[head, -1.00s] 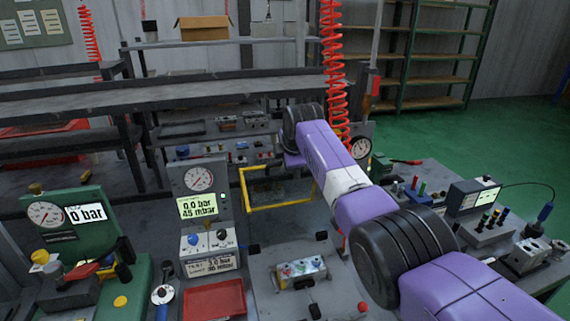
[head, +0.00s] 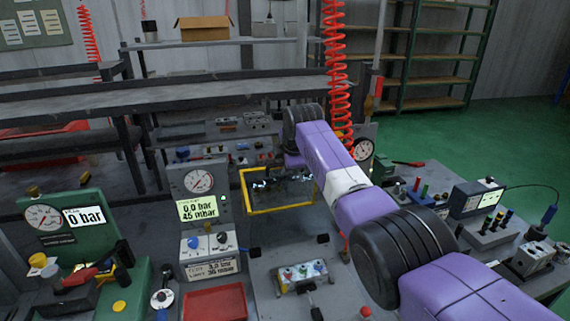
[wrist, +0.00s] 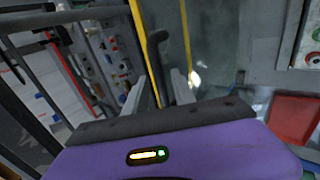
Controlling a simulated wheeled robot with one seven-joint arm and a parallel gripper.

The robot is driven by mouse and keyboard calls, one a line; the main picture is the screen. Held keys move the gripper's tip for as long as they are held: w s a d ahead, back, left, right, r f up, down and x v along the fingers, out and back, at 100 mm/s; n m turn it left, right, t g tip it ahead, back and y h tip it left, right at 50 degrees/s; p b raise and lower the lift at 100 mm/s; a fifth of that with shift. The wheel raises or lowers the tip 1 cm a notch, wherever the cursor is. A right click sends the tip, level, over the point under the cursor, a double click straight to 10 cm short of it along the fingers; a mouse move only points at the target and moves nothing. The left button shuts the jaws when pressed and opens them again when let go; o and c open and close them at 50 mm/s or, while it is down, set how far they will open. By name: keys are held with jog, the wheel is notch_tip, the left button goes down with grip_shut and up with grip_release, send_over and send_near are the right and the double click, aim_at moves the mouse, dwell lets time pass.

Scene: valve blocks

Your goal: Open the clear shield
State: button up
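The clear shield is a see-through pane in a yellow frame (head: 281,209), standing behind the small valve block on the bench in the head view. Bright reflections show on its pane. In the wrist view a yellow frame bar (wrist: 187,42) and a second one further left run up the picture. A dark handle-like bar (wrist: 154,52) lies beside the left one. My gripper (wrist: 160,85) has its two pale fingers apart, with the dark bar running down between them. I see no clear grip on it. In the head view my arm hides the fingers.
A grey gauge panel (head: 196,178) stands just left of the shield. The valve block (head: 302,273) with coloured knobs sits in front, beside a red tray (head: 215,302). A red coiled hose (head: 336,80) hangs close behind my arm.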

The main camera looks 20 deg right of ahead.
jog(key=shift+f, duration=0.1)
jog(key=b+v, duration=0.1)
jog(key=v, duration=0.7)
jog(key=shift+w, duration=0.1)
dwell(0.3)
